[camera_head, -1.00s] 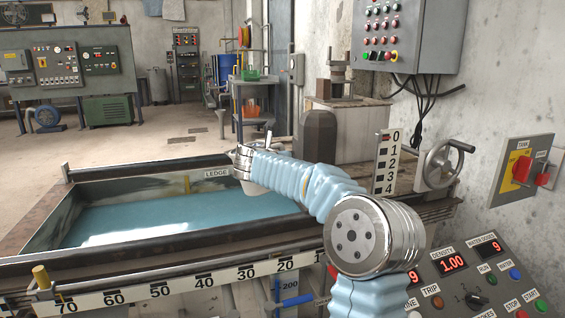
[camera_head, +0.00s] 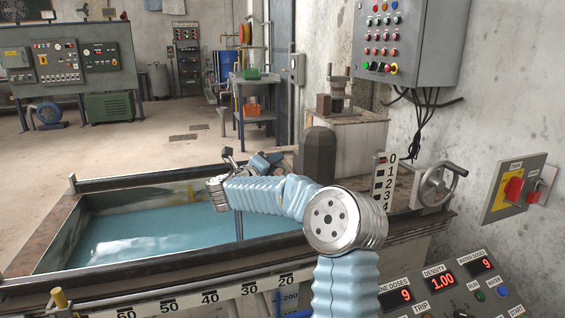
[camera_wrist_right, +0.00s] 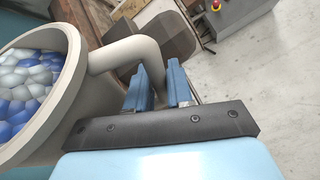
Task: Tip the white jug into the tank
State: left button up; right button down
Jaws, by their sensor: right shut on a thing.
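My right gripper (camera_wrist_right: 158,90) is shut on the curved handle of the white jug (camera_wrist_right: 88,95) in the right wrist view. The jug holds several blue and pale balls, seen through its round mouth. In the head view my right arm reaches left over the tank (camera_head: 60,222), which holds blue-green liquid (camera_head: 150,232). The jug is not clearly visible there, being hidden behind or beyond the arm's end. How far the jug is tilted cannot be told. My left gripper is not in view.
A control console (camera_head: 470,290) stands at the front right, and a handwheel (camera_head: 436,185) sits at the tank's right end. A dark rounded block (camera_head: 315,152) stands behind the arm. A numbered scale (camera_head: 190,303) runs along the tank's front edge. Open floor lies beyond the tank.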

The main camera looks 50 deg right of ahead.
jog(key=w+a+n, duration=0.1)
jog(key=w+n+h, duration=0.1)
jog(key=n, duration=0.1)
jog(key=w+a+n+t, duration=0.1)
jog(key=w, duration=0.1)
jog(key=shift+a+f+h, duration=0.3)
jog(key=shift+f, duration=0.05)
jog(key=shift+w+a+r+n+h, duration=0.15)
jog(key=shift+w+a+n+h, duration=0.35)
jog(key=shift+w+n, duration=0.45)
jog(key=shift+s+a, duration=0.1)
jog(key=shift+s, duration=0.05)
jog(key=shift+w+a+r+n+t, duration=0.15)
jog(key=shift+w+a+n+t, duration=0.15)
jog(key=shift+w+n, duration=0.25)
jog(key=shift+w+a+r+n+t, duration=0.1)
jog(key=shift+w+a+n+t, duration=0.25)
jog(key=shift+n, duration=0.25)
jog(key=shift+d, duration=0.1)
dwell(0.6)
